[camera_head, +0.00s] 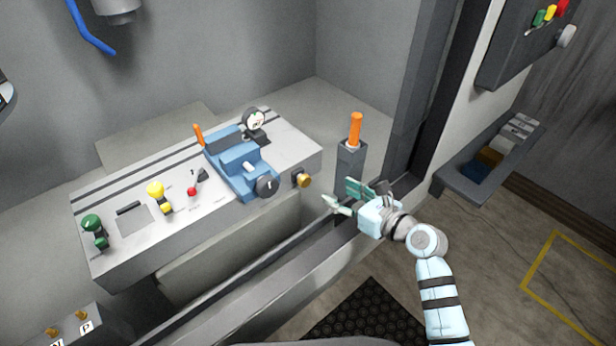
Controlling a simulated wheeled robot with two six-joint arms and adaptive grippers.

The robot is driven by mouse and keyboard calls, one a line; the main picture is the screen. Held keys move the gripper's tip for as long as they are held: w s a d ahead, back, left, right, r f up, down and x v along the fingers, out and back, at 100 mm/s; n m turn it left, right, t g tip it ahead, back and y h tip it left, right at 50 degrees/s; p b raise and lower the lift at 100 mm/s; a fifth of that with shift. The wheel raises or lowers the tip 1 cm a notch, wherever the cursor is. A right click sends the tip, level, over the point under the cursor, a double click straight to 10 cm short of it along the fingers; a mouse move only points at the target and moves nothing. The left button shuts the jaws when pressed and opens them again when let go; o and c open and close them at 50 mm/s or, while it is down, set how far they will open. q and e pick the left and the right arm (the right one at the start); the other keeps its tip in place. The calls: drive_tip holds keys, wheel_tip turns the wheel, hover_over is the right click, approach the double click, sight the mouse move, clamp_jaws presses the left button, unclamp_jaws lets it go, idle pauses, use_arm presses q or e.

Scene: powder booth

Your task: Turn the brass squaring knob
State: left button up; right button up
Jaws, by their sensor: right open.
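The brass squaring knob (304,180) sticks out from the front face of the grey workbench block (240,217), near its right end. It sits right of a black round handwheel (267,186) on a blue vise (238,165). My right gripper (338,195) is open and empty. Its pale green fingers point left toward the knob, a little to the right of it and apart from it.
A grey post with an orange handle (355,130) stands just behind my right gripper. A dial gauge (253,124), a red-tipped lever (192,191), a yellow knob (156,189) and a green knob (93,224) stand on the block. The booth's front sill (250,285) runs below.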

sight(307, 182)
drive_tip(key=shift+n+g+h, duration=0.3)
drive_tip(key=shift+n+g, duration=0.3)
drive_tip(key=shift+n, duration=0.1)
drive_tip(key=b+x, duration=0.1)
drive_tip(key=x, duration=0.4)
drive_tip(key=b+x, duration=0.2)
drive_tip(key=x, duration=0.3)
drive_tip(key=f+b+x, duration=0.1)
drive_tip(key=b+x, duration=0.1)
drive_tip(key=x, duration=0.3)
drive_tip(key=shift+s+d, duration=0.15)
drive_tip(key=shift+d, duration=0.2)
drive_tip(key=shift+r, duration=0.1)
drive_tip(key=shift+c, duration=0.6)
drive_tip(key=c, duration=1)
drive_tip(key=shift+c, duration=0.2)
